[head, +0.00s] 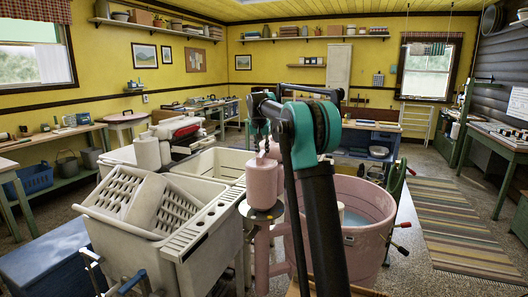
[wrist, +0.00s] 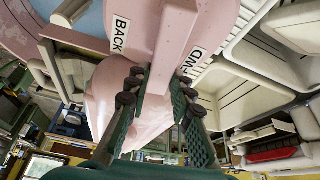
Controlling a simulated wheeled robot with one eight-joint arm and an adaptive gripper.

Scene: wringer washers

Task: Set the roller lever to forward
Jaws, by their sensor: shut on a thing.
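The pink wringer head (head: 262,186) stands on a pink post between the tubs in the head view. My gripper (wrist: 158,86) is shut on the lever, one dark green finger on each side. In the head view my gripper (head: 263,138) is at the top of the wringer head, and my arm hides part of it.
A pink washer tub (head: 372,228) with water stands right of my arm. Cream rinse tubs (head: 212,226) stand to the left, one bearing a slatted cream rack (head: 125,196). A striped rug (head: 465,225) lies on open floor at the right. Workbenches line the walls.

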